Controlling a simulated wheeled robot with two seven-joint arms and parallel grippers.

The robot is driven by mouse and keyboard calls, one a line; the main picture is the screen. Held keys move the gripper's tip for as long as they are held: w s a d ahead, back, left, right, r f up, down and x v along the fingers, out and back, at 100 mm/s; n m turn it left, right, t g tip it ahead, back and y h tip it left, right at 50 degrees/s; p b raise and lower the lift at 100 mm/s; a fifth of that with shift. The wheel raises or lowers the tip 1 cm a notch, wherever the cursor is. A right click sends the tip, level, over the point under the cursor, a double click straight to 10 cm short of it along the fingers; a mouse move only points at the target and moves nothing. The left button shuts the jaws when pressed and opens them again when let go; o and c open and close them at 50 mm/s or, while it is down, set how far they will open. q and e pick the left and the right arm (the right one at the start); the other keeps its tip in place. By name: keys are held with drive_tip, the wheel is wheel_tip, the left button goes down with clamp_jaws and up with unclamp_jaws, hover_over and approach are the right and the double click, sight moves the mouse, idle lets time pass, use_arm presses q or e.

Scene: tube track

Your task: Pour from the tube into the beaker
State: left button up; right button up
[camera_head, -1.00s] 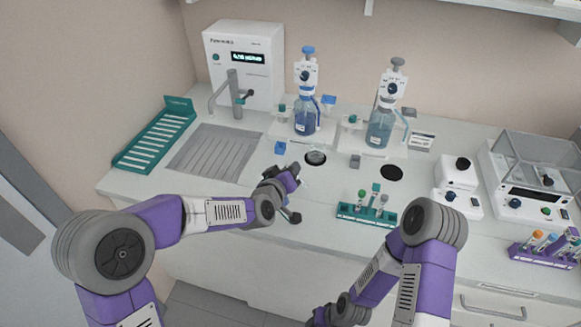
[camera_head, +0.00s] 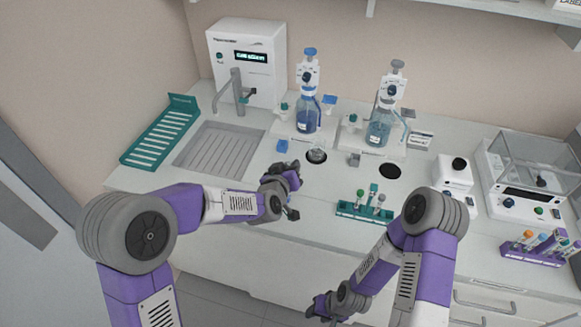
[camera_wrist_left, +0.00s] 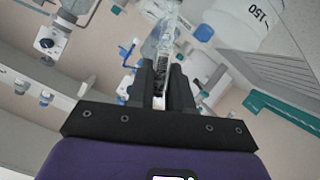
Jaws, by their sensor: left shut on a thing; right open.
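A clear glass beaker (camera_head: 317,155) stands on the bench in front of the blue-capped bottle. It shows large at the upper right of the left wrist view (camera_wrist_left: 236,22), with a 150 mark. My left gripper (camera_head: 287,168) is just left of the beaker. It is shut on a clear tube (camera_wrist_left: 166,40), which sticks out past the fingers (camera_wrist_left: 161,80) and looks tilted, its end near the beaker in that view. I cannot tell if liquid is flowing. My right gripper (camera_head: 318,309) is open and empty, low in front of the bench.
A green rack (camera_head: 362,211) with several tubes is right of the beaker. Two dispenser bottles (camera_head: 309,113) (camera_head: 379,132) stand behind. A sink (camera_head: 218,150) and teal rack (camera_head: 160,133) are left. A balance (camera_head: 528,200) and purple rack (camera_head: 532,254) are right.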

use_arm(q)
drive_tip(key=shift+s+d+r+m+y+p, duration=0.1)
drive_tip(key=shift+d+m+y+p, duration=0.3)
drive_tip(key=shift+p, duration=0.7)
drive_tip(key=shift+s+d+r+m+y+p, duration=0.1)
drive_tip(key=shift+d+m+y+p, duration=0.3)
drive_tip(key=shift+p, duration=0.65)
drive_tip(key=d+m+p, duration=0.1)
drive_tip(key=p, duration=0.2)
drive_tip(key=shift+s+d+f+m+y, duration=0.1)
drive_tip(key=shift+d+m+y, duration=0.1)
drive_tip(key=shift+m+y, duration=0.2)
drive_tip(key=shift+a+f, duration=0.1)
drive_tip(key=shift+a, duration=0.05)
